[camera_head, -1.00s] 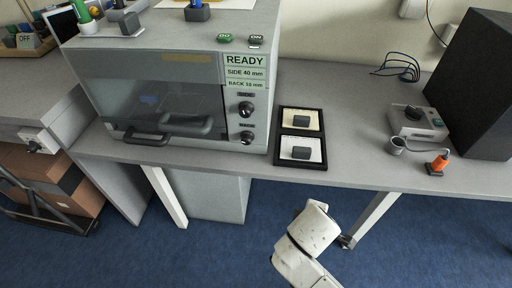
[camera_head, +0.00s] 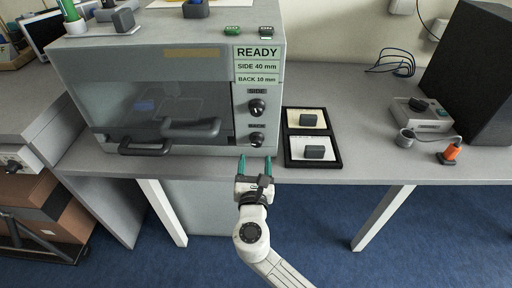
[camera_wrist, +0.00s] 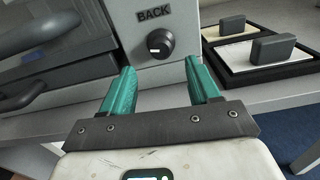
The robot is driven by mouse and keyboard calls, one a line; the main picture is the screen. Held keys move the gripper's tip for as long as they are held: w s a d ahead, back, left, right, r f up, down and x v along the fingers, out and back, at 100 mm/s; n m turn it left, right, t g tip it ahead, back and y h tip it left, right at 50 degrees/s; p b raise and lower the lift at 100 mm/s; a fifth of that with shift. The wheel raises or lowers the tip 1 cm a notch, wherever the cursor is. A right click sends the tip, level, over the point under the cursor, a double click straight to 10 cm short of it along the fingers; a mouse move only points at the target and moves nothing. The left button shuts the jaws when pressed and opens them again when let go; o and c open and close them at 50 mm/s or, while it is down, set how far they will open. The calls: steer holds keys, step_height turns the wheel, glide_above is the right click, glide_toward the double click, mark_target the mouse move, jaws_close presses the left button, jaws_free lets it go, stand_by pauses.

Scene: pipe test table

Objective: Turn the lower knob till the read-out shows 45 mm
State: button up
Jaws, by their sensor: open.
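The lower knob (camera_head: 257,139) is black and round, under the label BACK on the front of the grey test machine (camera_head: 160,60). It also shows in the wrist view (camera_wrist: 160,43), with a pale mark on its left side. The upper knob (camera_head: 257,107) is labelled SIDE. The read-out (camera_head: 257,65) shows READY, SIDE 40 mm and BACK 10 mm. My gripper (camera_head: 255,160) is open and empty, just in front of and below the lower knob. In the wrist view its two green fingers (camera_wrist: 160,88) stand apart, with the knob beyond them and between them, not touched.
A black tray (camera_head: 313,164) with two dark blocks on cards lies right of the machine. The machine's dark door handles (camera_head: 190,130) stick out left of the knobs. A grey device (camera_head: 422,114) and an orange-topped object (camera_head: 451,152) stand further right, beside a black box (camera_head: 475,75).

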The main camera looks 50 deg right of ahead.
mark_target(256, 146)
steer(key=x, duration=0.6)
steer(key=shift+w+d, duration=0.15)
steer(key=shift+d, duration=0.25)
steer(key=shift+c, duration=0.2)
steer(key=c, duration=1)
